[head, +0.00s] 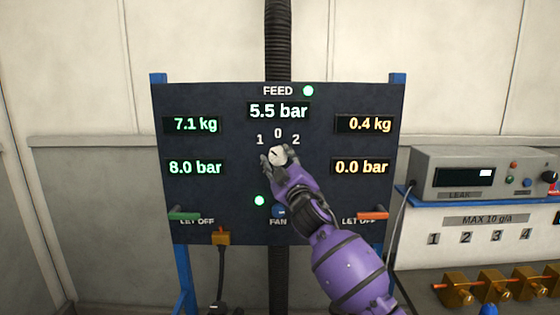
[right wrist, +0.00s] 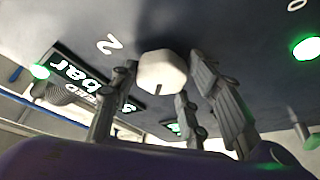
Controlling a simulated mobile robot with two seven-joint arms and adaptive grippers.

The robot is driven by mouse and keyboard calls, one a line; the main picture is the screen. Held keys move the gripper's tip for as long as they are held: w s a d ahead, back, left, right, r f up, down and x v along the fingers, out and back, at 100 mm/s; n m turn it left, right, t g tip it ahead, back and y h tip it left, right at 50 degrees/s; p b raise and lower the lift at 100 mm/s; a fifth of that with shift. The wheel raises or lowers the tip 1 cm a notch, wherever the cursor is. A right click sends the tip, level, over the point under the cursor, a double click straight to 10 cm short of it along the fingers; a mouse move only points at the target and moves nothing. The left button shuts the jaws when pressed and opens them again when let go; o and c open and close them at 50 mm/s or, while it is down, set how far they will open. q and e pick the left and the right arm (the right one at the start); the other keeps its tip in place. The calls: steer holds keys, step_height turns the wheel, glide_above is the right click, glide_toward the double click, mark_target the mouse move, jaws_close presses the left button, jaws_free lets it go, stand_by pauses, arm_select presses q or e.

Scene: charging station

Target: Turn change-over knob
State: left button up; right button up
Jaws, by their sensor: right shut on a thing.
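The change-over knob (head: 278,153) is a small white knob in the middle of the dark panel (head: 230,190), just below the marks 1, 0 and 2. My right gripper (head: 277,158) reaches up from the lower right and is shut on the knob, with fingers on both sides. In the right wrist view the knob (right wrist: 161,70) sits between the dark fingers, with a short dark mark on its lower edge. I cannot tell for sure which number it points to. My left gripper is not in view.
Green readouts 7.1 kg and 8.0 bar (head: 194,168) are at left; yellow 0.4 kg and 0.0 bar (head: 361,167) at right. The feed display (head: 278,111) reads 5.5 bar. A blue fan button (head: 279,211) is below. A leak tester (head: 470,172) stands at right.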

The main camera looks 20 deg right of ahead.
steer(key=shift+d+r, duration=0.1)
steer(key=shift+r, duration=0.25)
steer(key=o, duration=1.1)
steer(key=shift+f, duration=0.15)
steer(key=shift+s+f, duration=0.15)
steer(key=shift+s, duration=0.05)
steer(key=v, duration=1.1)
steer(key=shift+s, duration=0.35)
